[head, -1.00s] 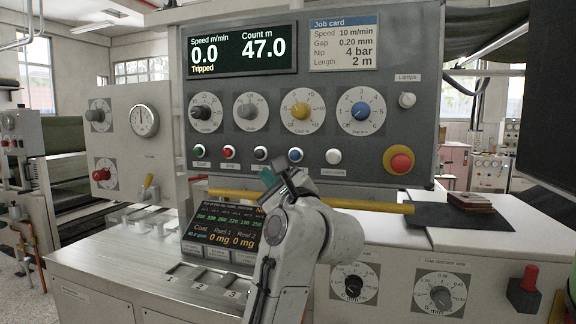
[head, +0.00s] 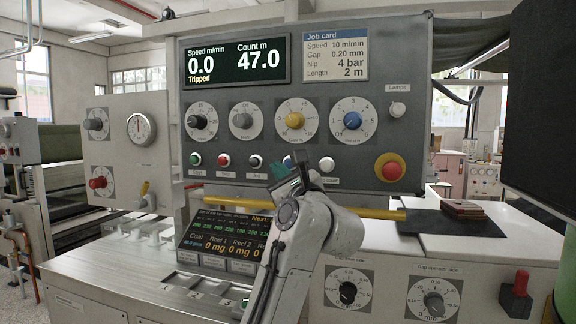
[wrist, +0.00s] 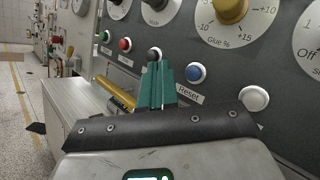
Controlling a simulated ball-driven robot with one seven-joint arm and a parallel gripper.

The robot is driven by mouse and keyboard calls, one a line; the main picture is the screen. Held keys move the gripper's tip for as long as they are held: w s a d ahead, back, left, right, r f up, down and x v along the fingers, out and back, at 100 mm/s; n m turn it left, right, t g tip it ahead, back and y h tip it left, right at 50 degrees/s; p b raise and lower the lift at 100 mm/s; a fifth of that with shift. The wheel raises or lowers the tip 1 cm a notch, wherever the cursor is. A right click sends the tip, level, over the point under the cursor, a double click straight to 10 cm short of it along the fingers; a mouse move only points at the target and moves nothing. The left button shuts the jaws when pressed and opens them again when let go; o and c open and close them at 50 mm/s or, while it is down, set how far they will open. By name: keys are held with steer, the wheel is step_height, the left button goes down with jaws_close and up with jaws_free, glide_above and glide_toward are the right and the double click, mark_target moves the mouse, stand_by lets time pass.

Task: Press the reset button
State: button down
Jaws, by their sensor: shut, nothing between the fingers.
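The reset button is a blue round button in a pale ring on the grey control panel, labelled "Reset" in the wrist view (wrist: 196,73). In the head view the blue button (head: 288,162) shows just above my gripper, partly covered by my arm. My gripper (wrist: 157,72) has teal fingers, shut and empty. In the wrist view its tips lie left of the blue button, just below the black button (wrist: 154,54). In the head view my gripper (head: 283,171) is in front of the panel's lower edge. Contact with the panel cannot be told.
A white button (wrist: 254,97) is right of the reset button. Red (wrist: 125,44) and green (wrist: 104,36) buttons are to the left. A yellow bar (head: 365,213) runs below the panel. A red emergency knob (head: 390,168) sits at the panel's right.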

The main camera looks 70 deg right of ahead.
mark_target(289, 167)
steer(key=shift+w+d, duration=0.2)
steer(key=shift+d, duration=2.5)
steer(key=shift+d, duration=0.1)
steer(key=shift+d+p, duration=0.3)
steer(key=shift+p, duration=0.05)
steer(key=shift+d, duration=0.45)
stand_by(0.6)
steer(key=shift+a, duration=0.85)
steer(key=a, duration=0.5)
steer(key=shift+s, duration=0.2)
